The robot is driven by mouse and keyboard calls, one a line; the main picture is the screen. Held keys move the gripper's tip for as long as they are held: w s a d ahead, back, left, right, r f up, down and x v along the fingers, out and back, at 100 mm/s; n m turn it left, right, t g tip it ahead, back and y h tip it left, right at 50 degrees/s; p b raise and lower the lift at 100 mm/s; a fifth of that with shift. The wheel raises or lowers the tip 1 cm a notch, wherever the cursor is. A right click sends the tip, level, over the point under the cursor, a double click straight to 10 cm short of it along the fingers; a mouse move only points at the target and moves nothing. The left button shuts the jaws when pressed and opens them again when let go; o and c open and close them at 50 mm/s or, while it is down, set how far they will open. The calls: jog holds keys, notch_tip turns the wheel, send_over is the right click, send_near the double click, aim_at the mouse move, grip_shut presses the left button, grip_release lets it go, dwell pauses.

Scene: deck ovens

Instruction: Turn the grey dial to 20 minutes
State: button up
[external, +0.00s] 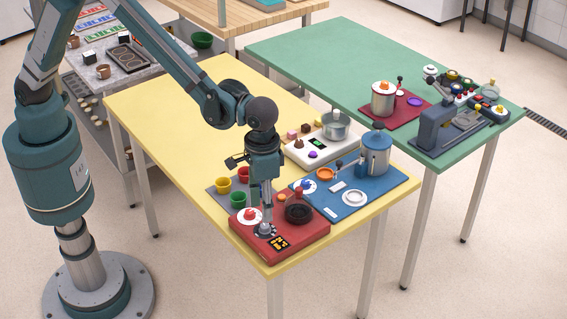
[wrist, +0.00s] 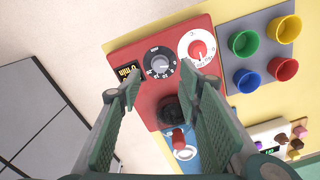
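The grey dial (wrist: 160,65) sits on a black numbered disc on top of a red box (wrist: 141,92). In the external view the dial (external: 264,230) is near the box's front left, partly hidden by my gripper. My gripper (wrist: 156,86) is open and empty. It points down close above the dial (external: 266,222), and the dial lies between and just beyond the fingertips in the wrist view. No contact can be made out. A small display (wrist: 128,73) beside the dial seems to read 0 min.
A red knob on a white disc (wrist: 197,48) is close beside the dial. Coloured cups (external: 237,199) and a blue board (external: 375,195) stand behind. The yellow table's (external: 160,105) left part is clear.

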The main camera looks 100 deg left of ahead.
aim_at(265, 225)
jog(key=shift+f, duration=3.35)
jog(key=c, duration=0.9)
